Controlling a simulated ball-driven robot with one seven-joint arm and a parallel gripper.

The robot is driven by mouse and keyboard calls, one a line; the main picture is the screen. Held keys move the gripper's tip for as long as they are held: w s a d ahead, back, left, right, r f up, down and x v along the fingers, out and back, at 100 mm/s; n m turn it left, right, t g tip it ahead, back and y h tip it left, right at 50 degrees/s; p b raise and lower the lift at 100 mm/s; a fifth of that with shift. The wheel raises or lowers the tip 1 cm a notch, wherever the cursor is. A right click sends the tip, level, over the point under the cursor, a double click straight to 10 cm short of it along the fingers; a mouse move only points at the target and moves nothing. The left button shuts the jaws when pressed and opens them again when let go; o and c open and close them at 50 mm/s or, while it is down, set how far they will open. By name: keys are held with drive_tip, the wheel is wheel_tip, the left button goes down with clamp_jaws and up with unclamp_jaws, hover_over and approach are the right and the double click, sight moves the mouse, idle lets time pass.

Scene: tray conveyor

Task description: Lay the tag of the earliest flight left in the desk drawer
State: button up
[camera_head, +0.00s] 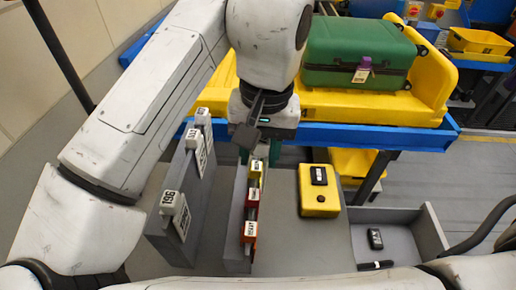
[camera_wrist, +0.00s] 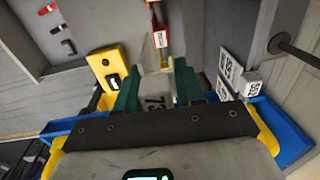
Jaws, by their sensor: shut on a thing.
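My gripper (camera_head: 259,154) is over the far end of a grey rack with coloured tags. The finger gap looks wide, and the tag is partly hidden by the gripper body. Yellow, red (camera_head: 252,194) and orange (camera_head: 249,231) tags hang on the rack (camera_head: 235,235). The open grey desk drawer (camera_head: 430,235) is at lower right. A black tag (camera_head: 375,238) with a white label and a dark bar (camera_head: 375,265) lie in it.
A second grey rack (camera_head: 175,225) at left holds white numbered tags (camera_head: 175,213). A yellow box (camera_head: 319,190) stands between coloured rack and drawer. Behind, a green suitcase (camera_head: 357,52) with a tag lies in a yellow tray (camera_head: 370,108) on the blue conveyor (camera_head: 400,138).

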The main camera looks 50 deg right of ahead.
drive_tip(key=shift+r+p, duration=3.25)
drive_tip(key=shift+p, duration=0.2)
